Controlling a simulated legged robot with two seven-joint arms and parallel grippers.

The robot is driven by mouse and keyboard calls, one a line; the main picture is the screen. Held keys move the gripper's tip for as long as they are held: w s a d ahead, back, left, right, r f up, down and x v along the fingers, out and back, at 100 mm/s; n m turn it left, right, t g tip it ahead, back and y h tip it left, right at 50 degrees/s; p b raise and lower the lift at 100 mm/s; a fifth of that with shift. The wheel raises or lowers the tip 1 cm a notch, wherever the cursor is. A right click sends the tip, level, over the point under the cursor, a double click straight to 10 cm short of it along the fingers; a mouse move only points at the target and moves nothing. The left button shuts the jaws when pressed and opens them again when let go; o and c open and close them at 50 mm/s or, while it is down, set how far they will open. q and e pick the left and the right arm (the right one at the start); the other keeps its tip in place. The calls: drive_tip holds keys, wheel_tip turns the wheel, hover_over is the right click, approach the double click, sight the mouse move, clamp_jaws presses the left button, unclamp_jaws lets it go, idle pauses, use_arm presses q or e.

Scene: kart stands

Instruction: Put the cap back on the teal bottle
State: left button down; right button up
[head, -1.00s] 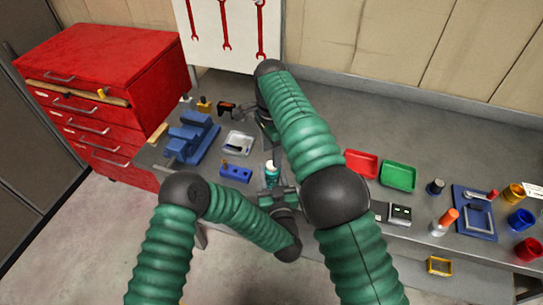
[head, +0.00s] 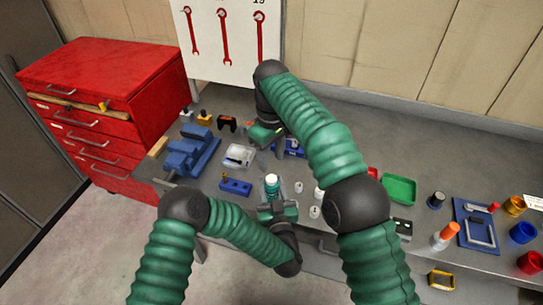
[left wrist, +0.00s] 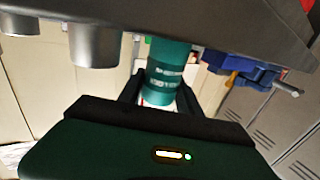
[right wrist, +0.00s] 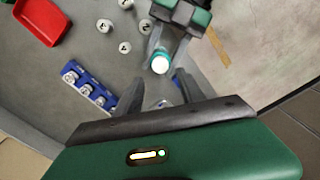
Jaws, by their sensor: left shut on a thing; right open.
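The teal bottle (head: 272,188) is upright in my left gripper (head: 277,209), near the bench's front edge. The left wrist view shows its lettered side (left wrist: 168,72) between the fingers. Its top (right wrist: 160,64) is white from above; I cannot tell whether that is a bare neck or the cap. My right gripper (head: 266,140) is open above the bench, behind the bottle. In the right wrist view its fingers (right wrist: 160,95) are apart, with the bottle beyond them. A small pale thing shows between them, too unclear to name. I cannot pick out a separate cap.
Several white numbered pieces (right wrist: 104,25) stand beside the bottle. A blue holder (right wrist: 88,88) carries more pieces. A blue block (head: 235,186), a white tray (head: 239,156) and a blue vise (head: 190,151) are to the left. A green tray (head: 399,189) is to the right.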

sight(272, 178)
drive_tip(key=shift+r+n, duration=0.15)
drive_tip(key=shift+n, duration=0.35)
wheel_tip(272, 178, down, 8)
drive_tip(key=shift+f, duration=0.1)
drive_tip(key=shift+c, duration=0.5)
clamp_jaws()
